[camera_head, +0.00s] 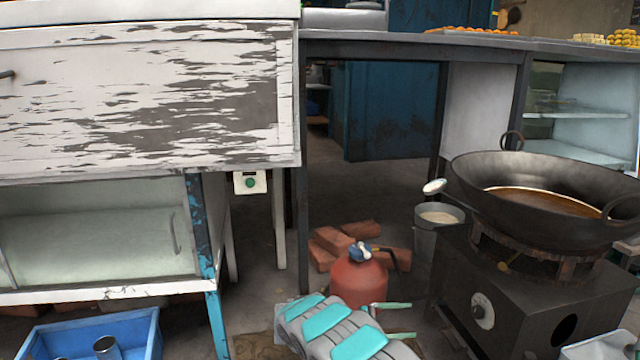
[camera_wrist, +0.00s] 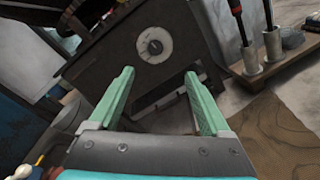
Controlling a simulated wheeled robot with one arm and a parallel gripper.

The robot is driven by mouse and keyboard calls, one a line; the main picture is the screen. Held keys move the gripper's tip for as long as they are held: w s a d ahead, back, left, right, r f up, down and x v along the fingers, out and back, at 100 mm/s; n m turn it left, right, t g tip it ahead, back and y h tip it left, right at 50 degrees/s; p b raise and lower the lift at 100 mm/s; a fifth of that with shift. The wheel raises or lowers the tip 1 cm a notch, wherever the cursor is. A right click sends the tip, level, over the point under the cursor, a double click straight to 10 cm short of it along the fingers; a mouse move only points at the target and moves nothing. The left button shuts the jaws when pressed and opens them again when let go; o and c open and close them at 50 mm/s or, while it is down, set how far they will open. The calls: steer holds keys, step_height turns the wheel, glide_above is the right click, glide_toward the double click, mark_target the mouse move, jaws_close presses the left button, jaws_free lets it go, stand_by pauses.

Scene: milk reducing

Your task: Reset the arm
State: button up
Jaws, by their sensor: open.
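My gripper (camera_head: 392,319) shows low in the head view, at the end of my grey and teal arm. Its two green fingers are apart with nothing between them. In the wrist view my gripper (camera_wrist: 160,103) is open and faces the dark stove (camera_wrist: 125,50) with a round pale knob (camera_wrist: 155,47). The stove (camera_head: 520,300) also stands at the right of the head view, with the fingers to its left and apart from it. The arm is partly cut off by the bottom edge.
A dark wok (camera_head: 470,175) with brown liquid sits on the stove. A red gas cylinder (camera_head: 358,280) stands just behind my gripper, with bricks (camera_head: 335,240) beyond. A metal bucket (camera_head: 425,240) is beside the stove. A blue crate (camera_head: 60,340) and peeling white cabinet (camera_head: 150,95) are left.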

steer(key=s+d+r+m+g+y, duration=0.3)
steer(key=s+d+r+m, duration=0.15)
steer(key=s+r, duration=0.5)
steer(key=s+d+r+m+g+y, duration=0.35)
steer(key=s+d+r, duration=0.25)
steer(key=s, duration=0.7)
steer(key=s+a+f+m+t+y, duration=0.1)
steer(key=s+a+y, duration=0.4)
steer(key=s, duration=0.4)
steer(key=s+a+m+t+y, duration=0.1)
steer(key=s+a+y, duration=0.1)
steer(key=s+a, duration=0.6)
steer(key=s+a+f+m+t+y, duration=0.1)
steer(key=s+a+y, duration=0.35)
steer(key=s, duration=0.55)
step_height(320, 180, up, 13)
steer(key=p, duration=1.2)
steer(key=shift+w+a+h+p, duration=0.2)
steer(key=shift+h+p, duration=0.1)
